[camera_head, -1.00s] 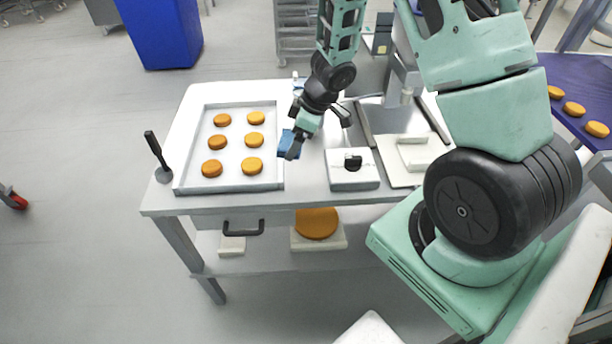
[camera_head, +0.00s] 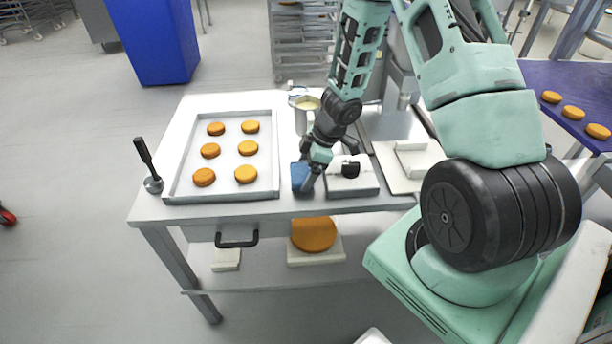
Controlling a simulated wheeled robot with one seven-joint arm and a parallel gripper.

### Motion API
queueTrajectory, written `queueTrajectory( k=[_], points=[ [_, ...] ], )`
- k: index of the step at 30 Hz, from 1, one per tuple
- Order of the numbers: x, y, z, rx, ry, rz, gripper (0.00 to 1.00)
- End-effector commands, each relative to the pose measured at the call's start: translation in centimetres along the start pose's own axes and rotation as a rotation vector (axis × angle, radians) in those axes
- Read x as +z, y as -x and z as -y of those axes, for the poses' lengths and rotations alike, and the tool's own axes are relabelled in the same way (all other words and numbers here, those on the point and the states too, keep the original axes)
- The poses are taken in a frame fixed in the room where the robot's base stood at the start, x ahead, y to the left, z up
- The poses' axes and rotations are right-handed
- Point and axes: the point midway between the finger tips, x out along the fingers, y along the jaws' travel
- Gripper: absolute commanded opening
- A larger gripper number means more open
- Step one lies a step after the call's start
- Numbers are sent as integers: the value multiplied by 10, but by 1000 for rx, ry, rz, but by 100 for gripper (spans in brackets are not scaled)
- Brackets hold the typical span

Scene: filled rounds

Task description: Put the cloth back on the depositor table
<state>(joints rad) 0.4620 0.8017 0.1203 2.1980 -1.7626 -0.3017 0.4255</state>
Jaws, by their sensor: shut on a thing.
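The blue cloth (camera_head: 300,176) is at my gripper's fingers, near the front edge of the steel depositor table (camera_head: 160,210). It sits between the tray and the white box with the black knob. My gripper (camera_head: 308,184) points down and is shut on the cloth. I cannot tell whether the cloth touches the tabletop. Part of the cloth is hidden behind the fingers.
A tray (camera_head: 183,175) with several orange rounds stands left of the cloth. The white box (camera_head: 352,185) is close on the right. A jug (camera_head: 305,112) stands behind. A black-handled tool (camera_head: 147,163) stands at the left corner. A purple surface (camera_head: 560,115) holds more rounds at right.

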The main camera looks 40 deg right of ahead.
Motion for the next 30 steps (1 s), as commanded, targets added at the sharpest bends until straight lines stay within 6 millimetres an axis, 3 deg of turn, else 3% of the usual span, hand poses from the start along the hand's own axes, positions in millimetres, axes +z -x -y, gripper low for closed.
queueTrajectory(
  k=[2, 12, 13, 14, 23, 30],
  points=[
    [4, -10, 0, -1, -3, -1, 62],
    [5, -12, 0, -1, -1, -1, 62],
    [4, -11, 0, 0, -1, -1, 92],
    [4, -11, 0, 0, -1, -1, 100],
    [3, -7, 0, 0, 0, -1, 100],
    [1, 31, -1, 4, 2, 1, 100]
  ],
)
